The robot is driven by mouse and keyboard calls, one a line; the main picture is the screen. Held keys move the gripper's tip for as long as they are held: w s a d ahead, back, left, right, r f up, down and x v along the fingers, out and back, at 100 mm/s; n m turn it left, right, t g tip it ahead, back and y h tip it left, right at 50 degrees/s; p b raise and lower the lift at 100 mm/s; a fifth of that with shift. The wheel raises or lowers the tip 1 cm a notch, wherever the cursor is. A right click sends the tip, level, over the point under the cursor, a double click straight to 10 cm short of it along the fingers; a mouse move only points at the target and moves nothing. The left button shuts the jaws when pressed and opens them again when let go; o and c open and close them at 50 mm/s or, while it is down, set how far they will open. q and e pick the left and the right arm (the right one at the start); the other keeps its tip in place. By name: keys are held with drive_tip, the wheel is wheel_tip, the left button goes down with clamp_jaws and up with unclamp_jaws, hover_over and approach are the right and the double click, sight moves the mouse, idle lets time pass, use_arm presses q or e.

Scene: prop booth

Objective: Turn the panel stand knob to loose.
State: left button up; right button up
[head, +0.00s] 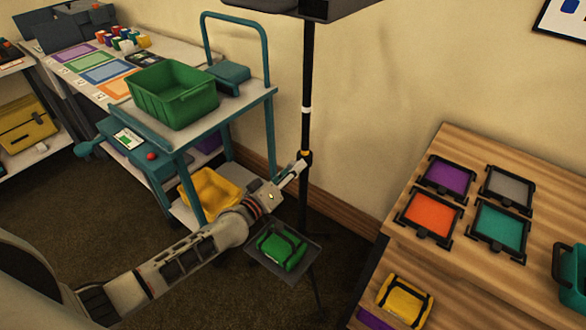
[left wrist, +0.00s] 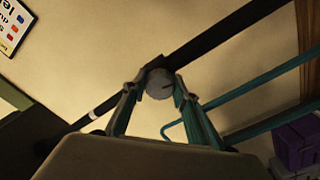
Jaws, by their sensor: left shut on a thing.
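The panel stand is a black upright pole (head: 307,80) with a white band, in front of the beige wall in the head view. Its knob (left wrist: 159,84) shows in the left wrist view as a round grey disc on the pole. My left gripper (head: 303,162) is at the pole, with its fingers on both sides of the knob and shut on it. The gripper's fingers also show in the left wrist view (left wrist: 156,92). In the head view the gripper hides most of the knob. I cannot read any knob marking. My right gripper is not in view.
A teal cart (head: 257,98) with a green bin (head: 172,95) stands left of the pole. A small dark platform (head: 256,252) bearing a green pouch (head: 281,248) is below my gripper. A wooden table (head: 472,150) with coloured trays stands at right.

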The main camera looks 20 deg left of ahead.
use_arm(q)
drive_tip(key=n, duration=0.5)
drive_tip(key=shift+n, duration=0.3)
drive_tip(key=n, duration=0.5)
drive_tip(key=shift+n+b, duration=0.3)
drive_tip(key=shift+n, duration=0.1)
drive_tip(key=o, duration=1.1)
drive_tip(key=v, duration=1.2)
